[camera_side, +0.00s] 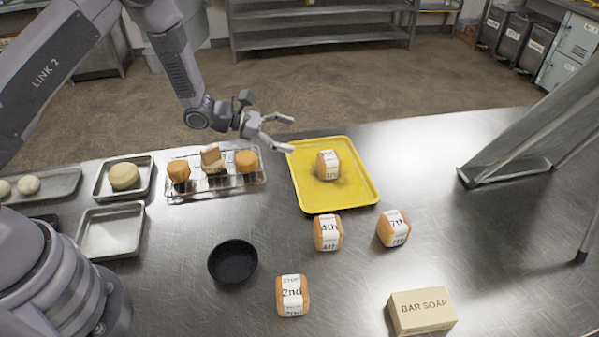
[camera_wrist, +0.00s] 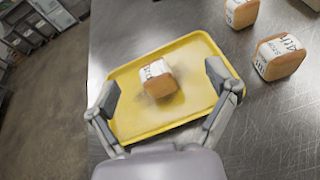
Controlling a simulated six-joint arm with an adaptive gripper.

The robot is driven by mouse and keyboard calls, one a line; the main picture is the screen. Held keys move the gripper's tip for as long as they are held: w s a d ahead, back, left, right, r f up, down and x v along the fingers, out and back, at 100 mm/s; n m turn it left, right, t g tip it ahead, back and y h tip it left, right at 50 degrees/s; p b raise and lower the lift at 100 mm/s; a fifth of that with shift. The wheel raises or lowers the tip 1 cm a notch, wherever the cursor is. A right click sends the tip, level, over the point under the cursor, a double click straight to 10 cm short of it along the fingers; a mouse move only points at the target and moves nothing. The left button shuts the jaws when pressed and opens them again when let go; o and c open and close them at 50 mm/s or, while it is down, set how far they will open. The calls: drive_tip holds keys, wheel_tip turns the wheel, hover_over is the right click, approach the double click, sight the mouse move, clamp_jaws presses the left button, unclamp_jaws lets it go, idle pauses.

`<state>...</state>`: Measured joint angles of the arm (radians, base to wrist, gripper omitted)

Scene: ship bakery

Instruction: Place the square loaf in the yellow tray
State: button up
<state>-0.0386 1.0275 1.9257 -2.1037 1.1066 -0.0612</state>
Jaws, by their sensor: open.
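The yellow tray (camera_side: 364,187) lies on the steel table; it also fills the middle of the wrist view (camera_wrist: 131,122). A small squarish wrapped loaf (camera_side: 328,165) with a white label lies inside it, also seen in the wrist view (camera_wrist: 159,85). A square-topped loaf (camera_side: 212,158) sits between two round buns on a wire rack left of the tray. I cannot tell which of these is the task's square loaf. My gripper (camera_side: 289,133) is open and empty, above the tray's far left side. In the wrist view its fingers (camera_wrist: 165,88) are spread either side of the loaf, apart from it.
Wrapped loaves marked 4th (camera_side: 328,232), 7th (camera_side: 393,229) and 2nd (camera_side: 292,296) stand in front of the tray. A black bowl (camera_side: 233,262), a bar soap box (camera_side: 422,311) and an empty metal tray (camera_side: 110,230) are nearby.

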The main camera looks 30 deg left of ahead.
drive_tip(key=s+d+r+m+g+y, duration=0.1)
drive_tip(key=s+r+m+g, duration=0.2)
drive_tip(key=s+r+m, duration=0.55)
drive_tip(key=s+r+m+g, duration=0.5)
drive_tip(key=s+r, duration=0.4)
drive_tip(key=r, duration=0.5)
drive_tip(key=s+a+r+m+t+y, duration=0.2)
drive_tip(key=s+a+m+y, duration=0.3)
drive_tip(key=s+a, duration=0.2)
drive_tip(key=s+a+r+m+t+y, duration=0.2)
drive_tip(key=s+a+m+y, duration=0.3)
drive_tip(key=s, duration=0.6)
drive_tip(key=shift+s+a+r+t, duration=0.35)
drive_tip(key=shift+a+t, duration=0.25)
drive_tip(key=shift+a, duration=0.4)
